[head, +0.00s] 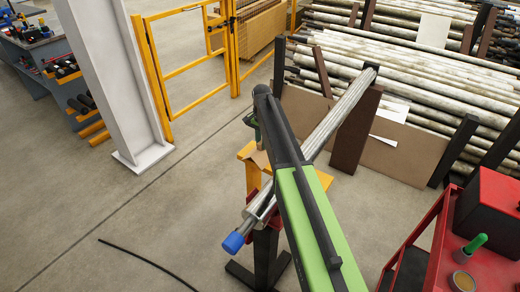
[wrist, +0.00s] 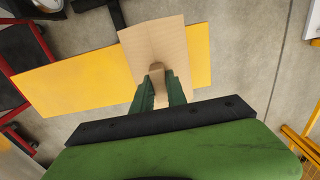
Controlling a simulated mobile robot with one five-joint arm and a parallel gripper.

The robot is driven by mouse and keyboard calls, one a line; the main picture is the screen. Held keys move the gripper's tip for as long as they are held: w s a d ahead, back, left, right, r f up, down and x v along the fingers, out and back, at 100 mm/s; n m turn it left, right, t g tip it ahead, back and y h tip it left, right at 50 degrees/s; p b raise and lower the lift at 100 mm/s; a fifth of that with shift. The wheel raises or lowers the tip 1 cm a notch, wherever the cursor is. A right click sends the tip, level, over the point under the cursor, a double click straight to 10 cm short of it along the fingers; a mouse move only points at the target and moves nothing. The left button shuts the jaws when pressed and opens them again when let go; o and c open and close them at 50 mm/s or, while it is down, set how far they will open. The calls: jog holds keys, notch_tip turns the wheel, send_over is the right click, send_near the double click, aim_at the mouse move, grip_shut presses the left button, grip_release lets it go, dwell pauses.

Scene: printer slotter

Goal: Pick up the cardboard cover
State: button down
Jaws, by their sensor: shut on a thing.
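The cardboard cover (wrist: 140,45) is a flat tan sheet with a small raised tab in its middle. In the wrist view it lies over the yellow plate (wrist: 65,85), slightly turned against it. My gripper (wrist: 160,80) has its green fingers closed on the tab. In the head view, my arm hides most of the gripper, and a bit of the cover (head: 260,158) shows beside it above the yellow stand top (head: 324,180). I cannot tell whether the cover touches the plate.
A long metal pipe with a blue end cap (head: 233,242) rests on the stand beside my arm. A red cart (head: 488,250) with tools is at the lower right. Racks of pipes (head: 440,85) stand behind. A white column (head: 110,80) and yellow gate are left; floor at left front is mostly clear.

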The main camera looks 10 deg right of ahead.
jog(key=shift+r+p, duration=0.6)
notch_tip(320, 180, up, 4)
jog(key=p, duration=0.4)
jog(key=shift+d+r, duration=0.1)
jog(key=s+d+r+p, duration=0.5)
jog(key=d+p, duration=0.1)
jog(key=d, duration=0.4)
jog(key=shift+s+r, duration=0.3)
jog(key=shift+s, duration=0.05)
jog(key=shift+r, duration=0.15)
